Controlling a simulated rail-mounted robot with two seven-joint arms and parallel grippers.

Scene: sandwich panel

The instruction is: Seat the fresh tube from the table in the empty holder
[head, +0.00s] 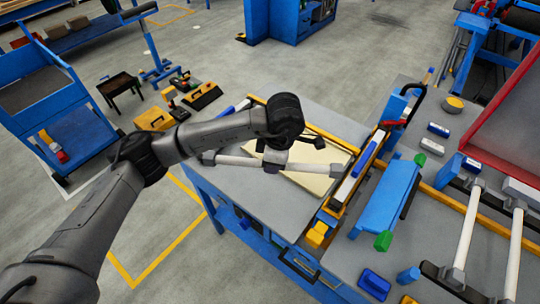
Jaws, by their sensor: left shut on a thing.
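My left gripper (276,158) is shut on a white tube (240,160) with grey end caps, gripping it near its middle. The tube lies roughly level across the picture, over a cream panel (312,178) on the grey table. I cannot tell whether the tube touches the panel. I cannot clearly make out an empty holder. My right gripper is not in view.
A blue-and-yellow rail assembly (350,178) stands just right of the held tube. A blue bar (388,200) with green ends lies beyond it. A red-edged tray (510,125) is at the upper right. Blue blocks (374,284) lie at the front.

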